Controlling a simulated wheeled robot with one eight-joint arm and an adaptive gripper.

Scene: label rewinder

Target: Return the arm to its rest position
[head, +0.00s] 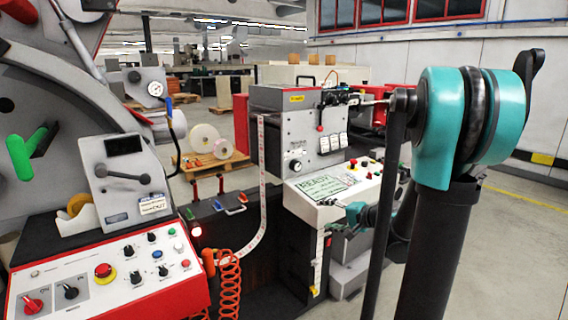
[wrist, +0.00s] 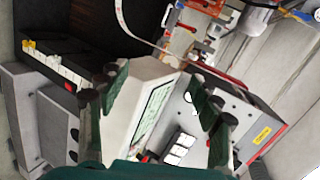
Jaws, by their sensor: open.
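My arm stands at the right of the head view, with its large teal joint (head: 446,120) high up and dark links hanging below. My gripper (head: 334,214) is small in that view, in front of the lower edge of the machine's sloped panel with the "READY" screen (head: 322,184). In the wrist view my gripper (wrist: 160,92) shows two dark green fingers spread apart with nothing held between them. The white panel with the green screen (wrist: 152,118) shows behind the gap between the fingers. I cannot tell how far the fingers are from it.
A control desk (head: 110,272) with knobs and a red emergency button is at the lower left. A grey control box (head: 312,135) stands behind the screen panel. A white label strip (head: 262,190) hangs beside it. An orange coiled cord (head: 229,285) hangs below. Open floor (head: 515,250) lies right.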

